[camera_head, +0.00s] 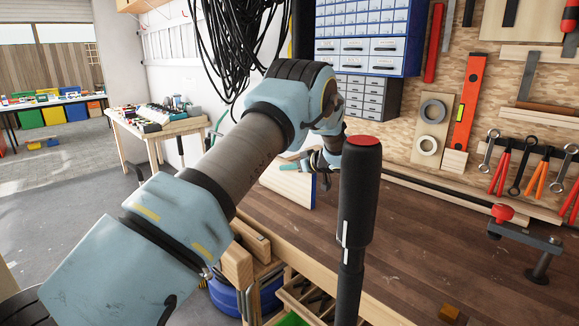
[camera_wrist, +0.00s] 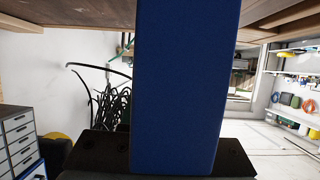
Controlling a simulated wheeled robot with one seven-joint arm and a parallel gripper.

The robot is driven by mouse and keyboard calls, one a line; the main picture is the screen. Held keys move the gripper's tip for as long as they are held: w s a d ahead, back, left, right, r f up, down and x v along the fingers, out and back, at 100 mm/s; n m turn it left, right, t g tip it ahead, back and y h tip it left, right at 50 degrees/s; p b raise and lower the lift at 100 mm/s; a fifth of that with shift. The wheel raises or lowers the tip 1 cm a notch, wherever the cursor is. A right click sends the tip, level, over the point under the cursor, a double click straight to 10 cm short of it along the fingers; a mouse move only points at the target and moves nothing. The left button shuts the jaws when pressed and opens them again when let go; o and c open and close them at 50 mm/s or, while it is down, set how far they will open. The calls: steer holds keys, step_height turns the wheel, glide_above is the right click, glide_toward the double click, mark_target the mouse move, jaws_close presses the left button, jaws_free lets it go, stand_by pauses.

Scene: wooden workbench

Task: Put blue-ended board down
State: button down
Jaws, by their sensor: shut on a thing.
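The blue-ended board (camera_head: 289,184) is pale wood with a narrow blue edge, near the far left end of the workbench (camera_head: 400,245). My gripper (camera_head: 321,166) is shut on it near its upper part; the fingers are partly hidden by my wrist. In the wrist view the board's blue end (camera_wrist: 185,80) fills the middle from top to bottom, in front of the dark gripper body. The board stands roughly upright, slightly tilted. I cannot tell whether its lower edge touches the bench top.
A black post with a red top (camera_head: 362,140) stands close in the middle foreground. A red-knobbed clamp (camera_head: 520,240) is at the right bench edge, and a small wood block (camera_head: 449,313) lies at the front. Drawer cabinets (camera_head: 365,40) are behind. The middle of the bench is clear.

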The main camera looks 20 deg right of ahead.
steer(key=shift+f, duration=0.15)
steer(key=c, duration=0.6)
jaws_free()
steer(key=shift+c, duration=0.2)
steer(key=shift+r, duration=0.2)
steer(key=b+v, duration=0.3)
steer(key=v, duration=0.9)
